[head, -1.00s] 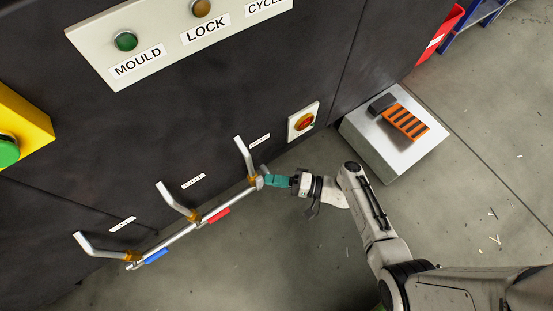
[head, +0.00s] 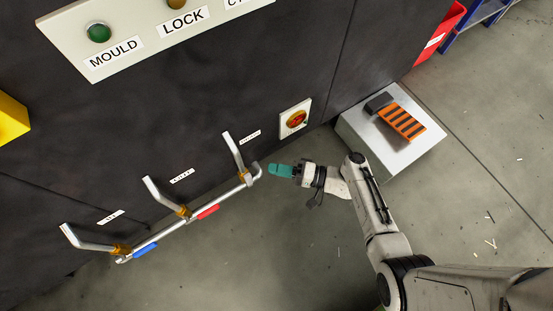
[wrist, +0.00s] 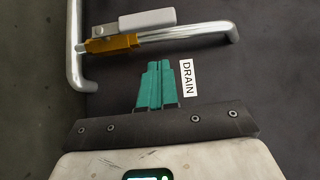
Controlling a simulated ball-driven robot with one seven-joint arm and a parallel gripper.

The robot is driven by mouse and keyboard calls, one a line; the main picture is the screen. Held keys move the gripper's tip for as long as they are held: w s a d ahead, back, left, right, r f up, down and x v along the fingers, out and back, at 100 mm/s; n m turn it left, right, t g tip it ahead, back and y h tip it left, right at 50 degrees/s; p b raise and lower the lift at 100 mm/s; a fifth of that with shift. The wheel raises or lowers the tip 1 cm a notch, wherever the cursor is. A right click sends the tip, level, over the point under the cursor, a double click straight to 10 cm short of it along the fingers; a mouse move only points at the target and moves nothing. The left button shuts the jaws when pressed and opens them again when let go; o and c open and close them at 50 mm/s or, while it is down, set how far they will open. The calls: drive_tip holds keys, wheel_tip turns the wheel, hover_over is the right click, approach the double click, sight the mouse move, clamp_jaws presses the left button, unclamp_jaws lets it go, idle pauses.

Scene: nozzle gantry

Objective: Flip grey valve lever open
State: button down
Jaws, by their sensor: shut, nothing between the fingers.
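The grey lever (wrist: 147,20) sits on a brass valve (wrist: 110,43) in the wrist view. It points right, roughly parallel to the branch pipe (wrist: 185,32), beside a label reading DRAIN (wrist: 187,78). In the head view the drain branch (head: 233,153) is the rightmost of three; its lever is hard to make out there. My gripper (head: 272,169) has teal fingers pressed together and empty. It is right of the pipe end, with a visible gap. In the wrist view the fingertips (wrist: 159,63) point toward the branch pipe, apart from it.
A blue lever (head: 145,248) and a red lever (head: 207,212) lie along the main pipe (head: 162,235). A red-and-yellow rotary switch (head: 296,119) is on the dark wall above my gripper. A metal box (head: 405,151) stands right. Floor below the pipe is clear.

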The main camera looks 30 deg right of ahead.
drive_tip(key=p+v, duration=0.1)
drive_tip(key=v, duration=0.8)
drive_tip(key=shift+s, duration=0.2)
drive_tip(key=shift+f, duration=0.1)
